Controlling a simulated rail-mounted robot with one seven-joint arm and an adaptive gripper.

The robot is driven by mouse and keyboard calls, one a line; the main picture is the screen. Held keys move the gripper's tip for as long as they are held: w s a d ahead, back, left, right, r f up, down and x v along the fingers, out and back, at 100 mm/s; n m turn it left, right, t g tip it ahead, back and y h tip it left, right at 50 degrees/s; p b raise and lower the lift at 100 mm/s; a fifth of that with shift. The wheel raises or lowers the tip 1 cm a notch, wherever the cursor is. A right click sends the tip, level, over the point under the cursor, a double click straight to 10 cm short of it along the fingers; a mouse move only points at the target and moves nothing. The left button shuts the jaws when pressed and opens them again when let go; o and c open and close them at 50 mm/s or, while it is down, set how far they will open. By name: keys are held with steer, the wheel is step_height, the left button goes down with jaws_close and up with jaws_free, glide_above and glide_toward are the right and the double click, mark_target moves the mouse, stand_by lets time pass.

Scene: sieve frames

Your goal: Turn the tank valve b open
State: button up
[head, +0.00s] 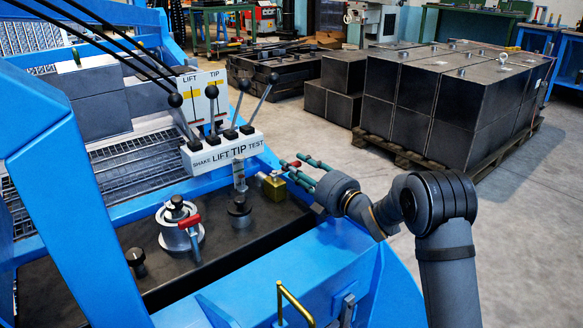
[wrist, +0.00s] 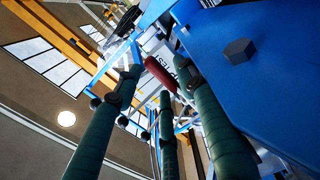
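A brass valve body (head: 274,187) sits on the dark tank top, just left of my gripper (head: 292,166). A small red handle (head: 297,163) shows among my fingertips; in the wrist view the red handle (wrist: 160,75) lies between the tips of my green fingers (wrist: 155,85). The fingers are spread apart, with no clear contact on the handle. A second red handle (head: 190,222) is on the silver and white fitting further left. No label shows which valve is b. The handle's joint to the brass body is partly hidden.
A lever panel (head: 222,151) marked SHAKE, LIFT, TIP, TEST stands behind the valve, with several upright levers. Blue frame beams (head: 290,262) edge the tank. Open floor lies to the right, before dark crates (head: 455,95).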

steer(key=shift+x, duration=1.05)
steer(key=shift+c, duration=1.3)
steer(key=c, duration=0.7)
jaws_close()
